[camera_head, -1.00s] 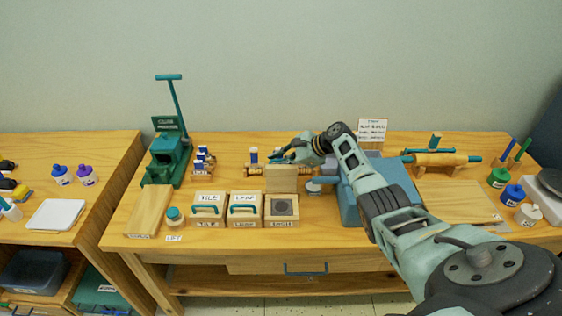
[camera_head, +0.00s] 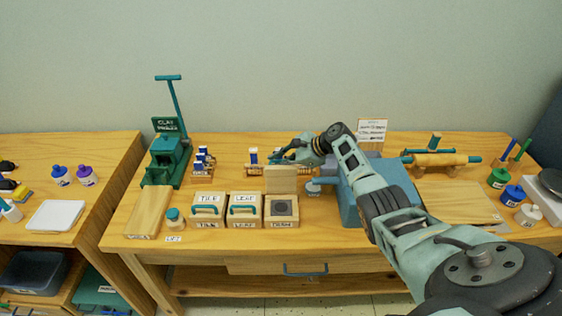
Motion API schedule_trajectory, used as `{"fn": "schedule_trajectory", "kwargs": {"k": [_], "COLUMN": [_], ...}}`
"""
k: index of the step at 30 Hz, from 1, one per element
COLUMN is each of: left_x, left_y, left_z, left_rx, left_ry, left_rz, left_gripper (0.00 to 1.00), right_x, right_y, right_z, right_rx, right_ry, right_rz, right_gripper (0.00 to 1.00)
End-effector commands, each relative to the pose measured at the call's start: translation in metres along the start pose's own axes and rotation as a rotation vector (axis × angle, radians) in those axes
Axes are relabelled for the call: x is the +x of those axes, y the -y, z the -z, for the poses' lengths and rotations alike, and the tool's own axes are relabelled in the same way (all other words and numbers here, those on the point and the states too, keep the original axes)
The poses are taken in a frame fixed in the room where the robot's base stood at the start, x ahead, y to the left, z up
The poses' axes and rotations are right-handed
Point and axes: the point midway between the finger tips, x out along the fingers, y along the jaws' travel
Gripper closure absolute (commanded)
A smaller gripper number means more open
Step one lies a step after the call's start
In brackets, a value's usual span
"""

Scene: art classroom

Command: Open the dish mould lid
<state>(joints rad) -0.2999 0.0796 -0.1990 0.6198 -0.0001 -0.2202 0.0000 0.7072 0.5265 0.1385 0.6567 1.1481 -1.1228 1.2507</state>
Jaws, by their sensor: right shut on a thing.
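The dish mould (camera_head: 282,223) is the rightmost of three wooden mould boxes at the front of the table. Its lid (camera_head: 280,181) stands upright at the back edge of the box. The open box shows a dark round hollow on top. My right gripper (camera_head: 284,158) is behind the top of the raised lid, shut on the lid's handle. The handle and the fingertips are mostly hidden by the lid and the gripper. My left gripper is not in view.
The tile mould (camera_head: 208,211) and leaf mould (camera_head: 245,211) stand shut to the left, with teal handles. A green clay press (camera_head: 167,158) is at the back left. A blue block (camera_head: 350,205) stands to the right, under my right arm. A roller stand (camera_head: 438,159) is farther right.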

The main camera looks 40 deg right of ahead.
Motion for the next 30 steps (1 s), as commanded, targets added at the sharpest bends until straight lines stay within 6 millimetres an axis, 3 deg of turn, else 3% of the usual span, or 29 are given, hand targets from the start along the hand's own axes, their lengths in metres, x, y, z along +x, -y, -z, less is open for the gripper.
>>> {"fn": "schedule_trajectory", "kwargs": {"k": [5,6,9,20,30], "left_x": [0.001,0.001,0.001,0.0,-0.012], "left_y": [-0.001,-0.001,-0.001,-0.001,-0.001], "left_z": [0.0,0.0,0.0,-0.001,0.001], "left_rx": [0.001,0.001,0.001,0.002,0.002], "left_ry": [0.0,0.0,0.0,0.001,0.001], "left_rz": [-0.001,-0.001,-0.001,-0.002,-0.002], "left_gripper": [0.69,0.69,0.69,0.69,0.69], "right_x": [0.001,0.001,0.002,-0.001,-0.026], "right_y": [0.004,0.004,0.003,0.003,0.017], "right_z": [0.002,0.002,0.002,0.001,0.003], "right_rx": [-0.002,-0.002,-0.001,-0.002,-0.003], "right_ry": [-0.004,-0.004,-0.005,-0.001,-0.006], "right_rz": [0.019,0.019,0.018,0.011,0.017], "right_gripper": [1.0,0.91,0.85,0.85,0.85]}}
